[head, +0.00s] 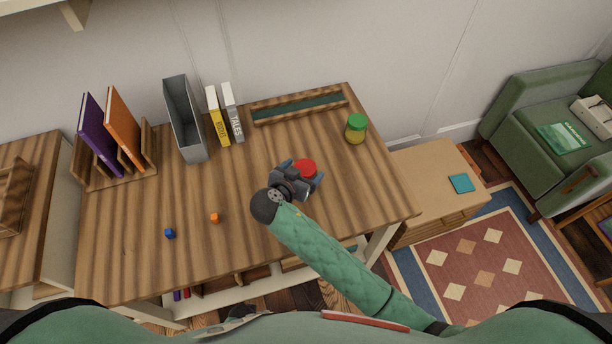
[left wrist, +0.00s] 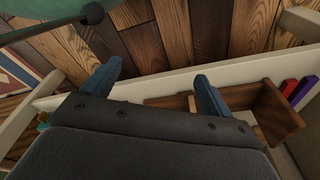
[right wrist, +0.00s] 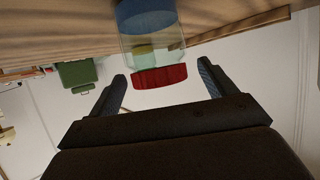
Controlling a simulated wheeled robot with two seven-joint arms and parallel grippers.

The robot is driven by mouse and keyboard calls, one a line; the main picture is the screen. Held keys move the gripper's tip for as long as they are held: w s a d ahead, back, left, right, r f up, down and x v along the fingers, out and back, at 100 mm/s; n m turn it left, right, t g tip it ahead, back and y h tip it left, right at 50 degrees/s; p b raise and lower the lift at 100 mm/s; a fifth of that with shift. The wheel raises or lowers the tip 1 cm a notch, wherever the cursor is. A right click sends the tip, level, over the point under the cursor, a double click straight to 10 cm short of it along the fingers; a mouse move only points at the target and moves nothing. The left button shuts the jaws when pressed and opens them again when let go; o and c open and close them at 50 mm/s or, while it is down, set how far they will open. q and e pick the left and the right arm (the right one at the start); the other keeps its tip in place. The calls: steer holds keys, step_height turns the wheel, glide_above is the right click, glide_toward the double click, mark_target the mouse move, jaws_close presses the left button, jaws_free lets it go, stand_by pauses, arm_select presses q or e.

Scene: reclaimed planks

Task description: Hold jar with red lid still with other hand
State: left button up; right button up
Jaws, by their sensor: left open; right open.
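The jar with the red lid (head: 306,167) stands on the plank desk, its body mostly hidden by my right gripper (head: 301,175) in the head view. In the right wrist view, turned upside down, the red lid (right wrist: 160,76) and clear glass body with blue contents show between and beyond the fingertips. My right gripper (right wrist: 162,70) is open, one finger on each side of the lid, with visible gaps. My left gripper (left wrist: 158,72) is open and empty, low by the desk's under-shelf; I cannot make it out clearly in the head view.
A green-lidded jar (head: 356,129) stands behind to the right. A shallow tray (head: 262,117), two upright books (head: 218,118) and a grey file holder (head: 184,120) line the back. The desk's middle left is clear.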

mark_target(308, 166)
steer(key=p+x, duration=0.1)
steer(key=x, duration=0.1)
steer(key=shift+w+d+f+p, duration=0.15)
steer(key=shift+w+d+p, duration=0.1)
steer(key=shift+p, duration=0.15)
steer(key=shift+w+d+f, duration=0.1)
steer(key=shift+w+f, duration=0.25)
steer(key=shift+w, duration=0.05)
arm_select(q)
steer(key=s+f, duration=0.1)
steer(key=a+f, duration=0.1)
steer(key=s+a+f, duration=0.1)
steer(key=f, duration=0.1)
steer(key=shift+s+a, duration=0.15)
steer(key=shift+s, duration=0.2)
arm_select(e)
steer(key=c, duration=1.1)
arm_select(q)
steer(key=shift+s, duration=0.1)
steer(key=shift+f, duration=0.15)
arm_select(e)
steer(key=shift+r, duration=0.15)
